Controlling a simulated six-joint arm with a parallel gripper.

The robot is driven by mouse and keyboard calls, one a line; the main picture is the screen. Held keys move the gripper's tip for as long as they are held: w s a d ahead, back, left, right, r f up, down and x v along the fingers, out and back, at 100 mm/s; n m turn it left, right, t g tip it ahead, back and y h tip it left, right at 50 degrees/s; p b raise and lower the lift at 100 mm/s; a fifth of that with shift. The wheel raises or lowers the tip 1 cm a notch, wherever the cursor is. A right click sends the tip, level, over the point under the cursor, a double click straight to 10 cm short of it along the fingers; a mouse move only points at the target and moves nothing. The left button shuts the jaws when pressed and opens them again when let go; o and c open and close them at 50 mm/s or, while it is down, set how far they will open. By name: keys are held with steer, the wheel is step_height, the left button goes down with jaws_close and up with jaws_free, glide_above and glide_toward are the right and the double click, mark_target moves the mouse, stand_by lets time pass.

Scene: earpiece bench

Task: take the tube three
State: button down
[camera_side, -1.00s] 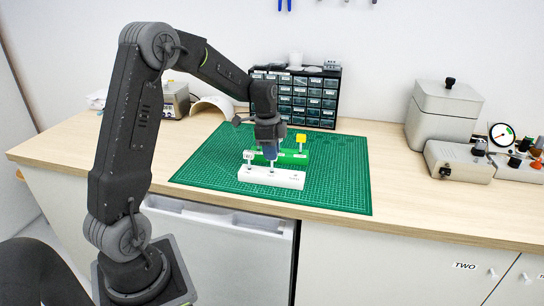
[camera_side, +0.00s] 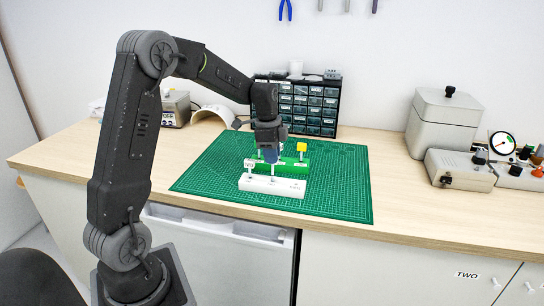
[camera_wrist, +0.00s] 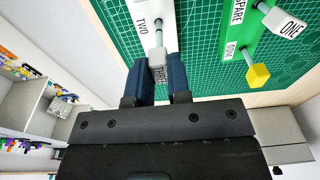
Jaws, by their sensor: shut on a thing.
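A thin pale stem runs from the tube towards the white rack (camera_wrist: 127,12), next to the label "TWO"; I cannot tell whether tube and rack touch. In the side view my gripper (camera_side: 270,155) is over the middle of the white rack (camera_side: 285,188). A white tube marked "ONE" (camera_wrist: 288,24) is at the green rack (camera_wrist: 240,20), near the label "SPARE".
A yellow cube (camera_side: 302,147) stands at the right end of the green rack (camera_side: 292,166), near "DONE" in the wrist view. The cutting mat (camera_side: 345,195) is clear to the right. A drawer cabinet (camera_side: 320,105) stands behind, grey instruments (camera_side: 460,168) at right.

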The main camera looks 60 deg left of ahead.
steer(key=shift+r, duration=0.65)
steer(key=shift+r, duration=2.45)
